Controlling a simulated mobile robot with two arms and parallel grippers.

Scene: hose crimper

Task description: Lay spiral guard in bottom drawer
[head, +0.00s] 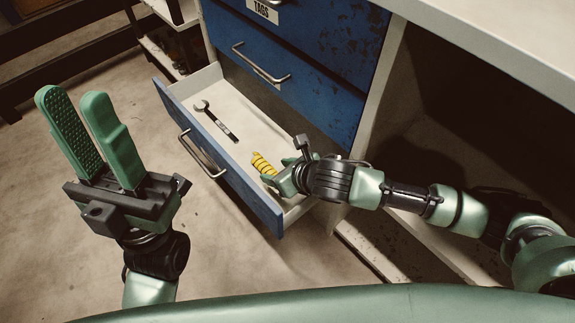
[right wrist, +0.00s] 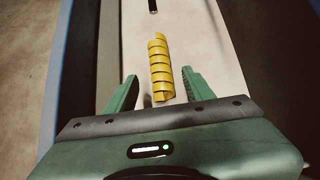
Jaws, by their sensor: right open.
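The yellow spiral guard (head: 263,163) lies in the open bottom drawer (head: 224,183), near its right end. In the right wrist view the spiral guard (right wrist: 160,68) lies lengthwise on the pale drawer floor. My right gripper (right wrist: 158,92) is open, with a finger on each side of the guard's near end and gaps to both. In the head view the right gripper (head: 280,177) reaches down into the drawer and hides part of the guard. My left gripper (head: 82,128) is open and empty, held up to the left of the drawer.
A wrench (head: 216,121) lies in the same drawer, left of the guard. Closed blue drawers (head: 289,77) rise above it, one labelled TAGS. A dark open bay (head: 455,110) lies to the right under the worktop (head: 500,38). Floor in front is clear.

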